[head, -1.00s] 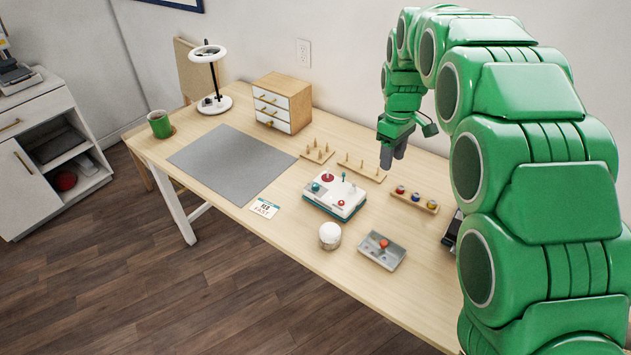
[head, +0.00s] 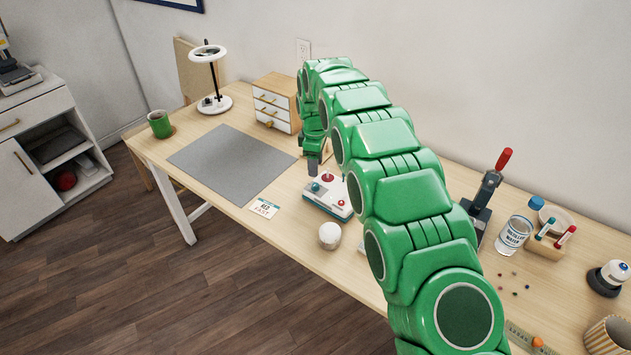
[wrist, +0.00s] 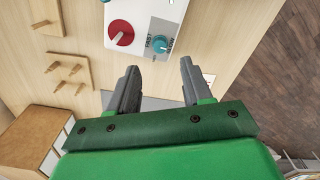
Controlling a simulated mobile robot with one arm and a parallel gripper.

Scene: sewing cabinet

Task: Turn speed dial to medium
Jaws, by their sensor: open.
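The white machine box (head: 325,205) stands on the table, with a red dial and a teal dial on its top. In the wrist view the box (wrist: 128,12) is at the top. Its red dial (wrist: 121,33) has a white pointer mark. The teal dial (wrist: 162,44) lies to the right, beside printed labels; "FAST" and what looks like "SLOW" show. The teal dial also shows in the head view (head: 315,187). My gripper (wrist: 158,70) is open and empty. In the head view my gripper (head: 313,170) is just above the box.
A grey mat (head: 228,165) lies left of the box. A card (head: 263,208) and a white round object (head: 330,235) are near it. Wooden pegged racks (wrist: 68,77) and a small drawer unit (head: 275,102) stand behind. A lamp (head: 213,100) is further back.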

